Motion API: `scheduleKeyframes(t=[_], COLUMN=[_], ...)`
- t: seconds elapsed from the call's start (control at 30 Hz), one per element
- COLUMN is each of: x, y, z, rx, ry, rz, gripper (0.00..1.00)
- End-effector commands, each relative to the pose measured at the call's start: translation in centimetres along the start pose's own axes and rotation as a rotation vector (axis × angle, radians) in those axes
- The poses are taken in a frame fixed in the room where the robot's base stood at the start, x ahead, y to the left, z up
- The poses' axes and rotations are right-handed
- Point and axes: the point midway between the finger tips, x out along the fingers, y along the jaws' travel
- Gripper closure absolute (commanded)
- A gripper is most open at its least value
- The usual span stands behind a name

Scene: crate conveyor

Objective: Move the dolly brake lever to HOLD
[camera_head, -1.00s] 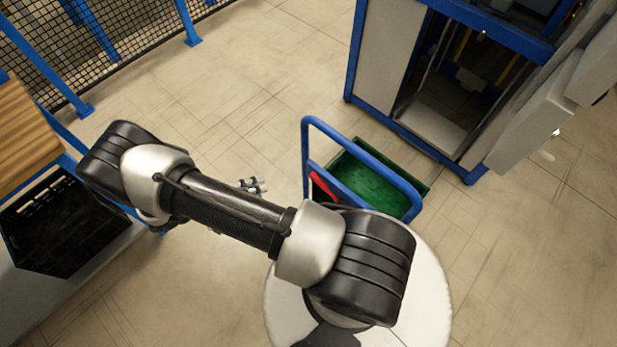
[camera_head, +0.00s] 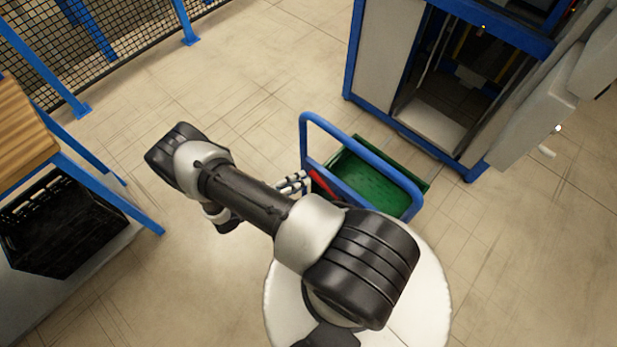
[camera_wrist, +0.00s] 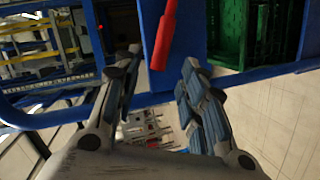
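The dolly (camera_head: 345,185) has a blue tube handle and carries a green crate (camera_head: 376,182). Its red brake lever (camera_head: 321,184) shows beside the handle frame. In the wrist view the red lever (camera_wrist: 165,35) slants down from the top, in front of the blue frame (camera_wrist: 190,85). My gripper (camera_head: 303,181) is just left of the lever in the head view. In the wrist view my gripper (camera_wrist: 160,75) has its two fingers spread apart, with the lever's lower end ahead between them. I cannot tell whether a finger touches the lever. No HOLD mark can be read.
A blue-framed machine cabinet (camera_head: 385,55) stands behind the dolly. At left are a wooden-topped bench (camera_head: 22,125) and a black crate (camera_head: 65,225). A mesh fence (camera_head: 130,25) runs along the back left. The floor between the fence and the dolly is clear.

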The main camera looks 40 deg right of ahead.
Motion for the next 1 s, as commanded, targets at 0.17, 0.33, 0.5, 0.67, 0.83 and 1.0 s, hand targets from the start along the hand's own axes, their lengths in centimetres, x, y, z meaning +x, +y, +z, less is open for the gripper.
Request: scheduleKeyframes(t=[0.17,0.33,0.5,0.67,0.83,1.0], x=[3.2,4.7,5.1,5.1,5.1,5.1], y=[-0.1,-0.1,0.0,0.0,0.0,0.0], z=[0.1,0.1,0.0,0.0,0.0,0.0], rx=[0.000,-0.001,-0.001,-0.001,0.000,0.000], ry=[-0.004,-0.001,0.000,0.000,0.000,0.000], rz=[0.001,0.000,0.000,-0.001,-0.001,-0.001], gripper=[0.62,0.62,0.62,0.62,0.72,0.83])
